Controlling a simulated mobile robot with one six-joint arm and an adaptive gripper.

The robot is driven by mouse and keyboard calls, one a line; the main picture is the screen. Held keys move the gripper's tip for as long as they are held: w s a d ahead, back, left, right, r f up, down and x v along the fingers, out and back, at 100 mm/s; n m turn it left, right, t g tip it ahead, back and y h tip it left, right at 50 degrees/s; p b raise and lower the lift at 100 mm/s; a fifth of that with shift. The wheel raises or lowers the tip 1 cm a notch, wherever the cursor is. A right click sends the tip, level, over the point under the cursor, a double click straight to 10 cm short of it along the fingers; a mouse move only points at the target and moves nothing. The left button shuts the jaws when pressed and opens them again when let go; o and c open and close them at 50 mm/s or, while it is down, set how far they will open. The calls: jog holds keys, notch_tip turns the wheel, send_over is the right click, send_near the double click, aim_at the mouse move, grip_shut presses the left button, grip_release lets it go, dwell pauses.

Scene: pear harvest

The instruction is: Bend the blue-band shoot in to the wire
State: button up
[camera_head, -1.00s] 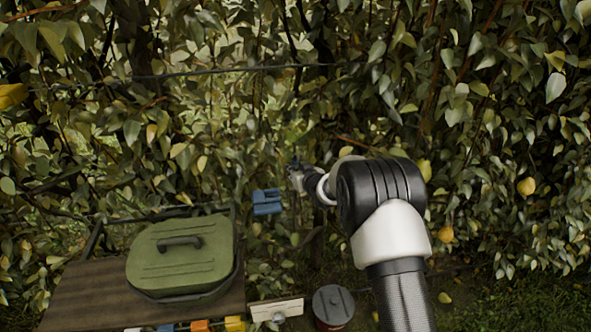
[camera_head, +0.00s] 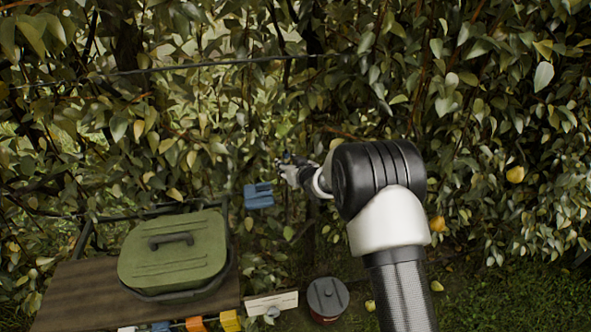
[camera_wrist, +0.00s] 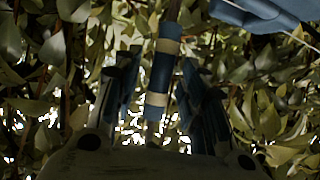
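In the wrist view a shoot with a blue band (camera_wrist: 160,80), edged by pale stripes, stands nearly upright between the fingers of my gripper (camera_wrist: 158,95). The two dark blue fingers are spread, with gaps visible on both sides of the band. In the head view my gripper (camera_head: 285,164) is small and reaches into the foliage, and the band cannot be made out there. A dark wire (camera_head: 220,64) runs across the leaves above and left of the gripper. A blue block-like piece (camera_head: 258,196) hangs just left of and below the gripper; a blue shape (camera_wrist: 262,14) fills the wrist view's upper right.
A green lidded case (camera_head: 173,252) stands on a wooden table (camera_head: 75,295) at lower left. A white box (camera_head: 270,304) and a grey-lidded can (camera_head: 327,298) stand beside it. Dense leaves surround the gripper. Yellow pears (camera_head: 515,174) hang at right.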

jog(key=v, duration=0.9)
jog(key=shift+s+d+r, duration=0.2)
jog(key=shift+s+r, duration=0.05)
jog(key=shift+r, duration=0.05)
jog(key=s+d+r+m+g+h+b, duration=0.1)
jog(key=s+d+r+m+g+h, duration=0.35)
jog(key=s+d+r, duration=1.05)
jog(key=s+d+f+g, duration=0.1)
jog(key=s, duration=1.3)
jog(key=s+d+f+g+h, duration=0.1)
jog(key=s+f, duration=0.1)
jog(key=s, duration=1.3)
jog(key=shift+s+d+f+m+g+b, duration=0.25)
jog(key=shift+s+m+g+b, duration=0.1)
jog(key=shift+m+b, duration=0.1)
